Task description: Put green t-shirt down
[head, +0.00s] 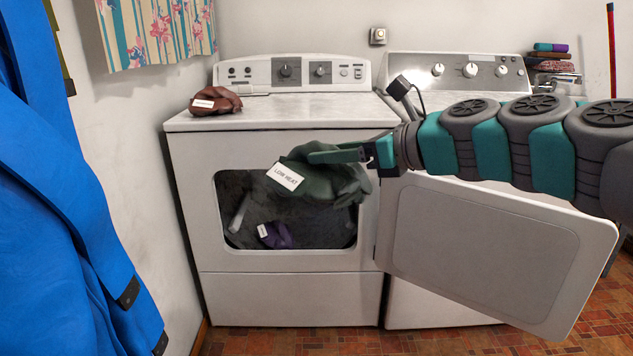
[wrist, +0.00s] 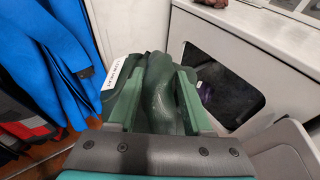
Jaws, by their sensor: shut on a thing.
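The green t-shirt (head: 325,182) is a dark green bundle with a white "LOW HEAT" label. My gripper (head: 335,153) is shut on it and holds it in the air in front of the open dryer (head: 185,215). In the wrist view the t-shirt (wrist: 158,95) sits between the two green fingers of my gripper (wrist: 158,105). In the head view the t-shirt covers the upper right part of the dryer opening.
A purple garment (head: 277,236) with a white label lies inside the dryer. A reddish-brown garment (head: 215,100) lies on the dryer top, which is otherwise mostly clear. The open dryer door (head: 480,245) sticks out to the right. Blue clothing (head: 70,200) hangs at the left.

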